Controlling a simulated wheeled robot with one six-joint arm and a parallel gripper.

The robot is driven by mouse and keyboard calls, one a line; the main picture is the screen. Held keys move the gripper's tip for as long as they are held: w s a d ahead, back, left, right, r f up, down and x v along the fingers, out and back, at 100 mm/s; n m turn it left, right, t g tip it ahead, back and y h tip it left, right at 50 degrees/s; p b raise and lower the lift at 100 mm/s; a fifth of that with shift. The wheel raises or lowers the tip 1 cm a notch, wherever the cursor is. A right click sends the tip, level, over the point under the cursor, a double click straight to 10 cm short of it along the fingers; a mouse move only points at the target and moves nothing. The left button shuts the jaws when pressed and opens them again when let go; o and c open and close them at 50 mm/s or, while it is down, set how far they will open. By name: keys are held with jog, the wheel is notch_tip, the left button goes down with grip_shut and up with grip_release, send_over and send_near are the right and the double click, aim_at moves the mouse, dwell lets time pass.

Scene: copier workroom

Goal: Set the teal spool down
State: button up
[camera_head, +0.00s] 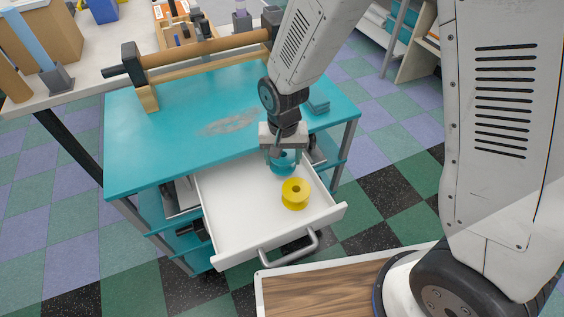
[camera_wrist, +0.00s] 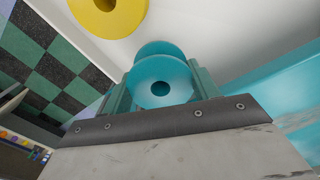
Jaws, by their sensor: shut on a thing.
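The teal spool (camera_head: 283,163) is between the fingers of my gripper (camera_head: 282,157), over the back part of the open white drawer (camera_head: 236,212). In the wrist view the teal spool (camera_wrist: 160,82) stands with its round flange and dark centre hole facing the camera, a green finger of my gripper (camera_wrist: 160,90) on each side. My gripper is shut on it. I cannot tell whether the spool's underside touches the drawer floor. A yellow spool (camera_head: 295,193) stands in the drawer just in front of it, apart from it; it also shows in the wrist view (camera_wrist: 108,12).
The teal table (camera_head: 180,130) stands above and behind the drawer. A small teal block (camera_head: 319,104) lies on its right side. The drawer's grey handle (camera_head: 290,251) faces front. The drawer's left half is empty. A wood-topped surface (camera_head: 320,290) lies in front.

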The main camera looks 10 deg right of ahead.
aim_at(283, 163)
jog(key=shift+f, duration=1.35)
jog(key=shift+f, duration=0.1)
jog(key=o, duration=1.1)
jog(key=shift+c, duration=0.2)
notch_tip(283, 163, up, 12)
jog(key=s+d+r, duration=0.6)
jog(key=d+r, duration=0.5)
jog(key=r, duration=0.1)
jog(key=s+d+r, duration=0.3)
jog(key=s+d, duration=0.1)
jog(key=s, duration=0.3)
jog(key=s+d+r+n+t, duration=0.1)
jog(key=s+d+r, duration=0.2)
jog(key=s, duration=0.4)
jog(key=shift+d, duration=0.7)
